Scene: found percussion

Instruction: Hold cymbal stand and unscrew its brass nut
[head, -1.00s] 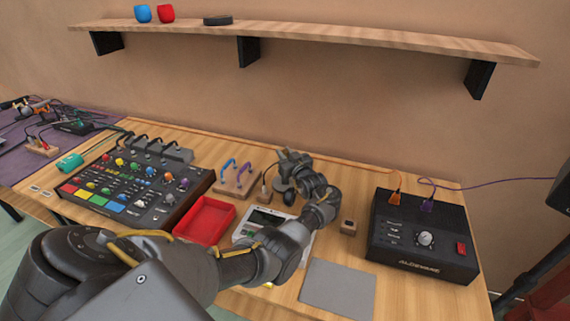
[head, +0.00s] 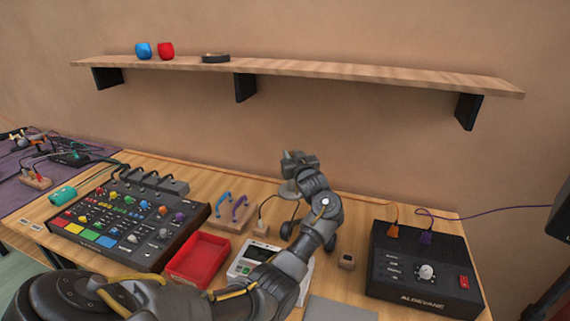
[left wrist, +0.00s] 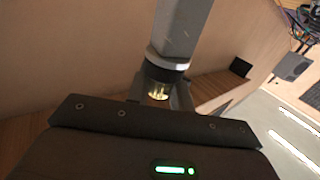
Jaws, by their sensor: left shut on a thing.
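My left gripper (head: 297,160) is above the back of the workbench in the head view. In the left wrist view, its jaws (left wrist: 158,95) are shut at the lower end of a grey post with a pale ring and a dark collar, which I take for the cymbal stand (left wrist: 183,30). A brass-coloured piece, likely the brass nut (left wrist: 158,93), shows between the fingers. In the head view a small grey disc (head: 287,189) shows just below the gripper; I cannot tell whether it belongs to the stand. My right gripper is not in view.
On the bench are a mixer with coloured knobs (head: 130,222), a red tray (head: 198,262), a white device with a display (head: 258,252) and a black box (head: 422,268). A wooden shelf (head: 330,76) runs along the wall. A grey mat (head: 340,309) lies in front.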

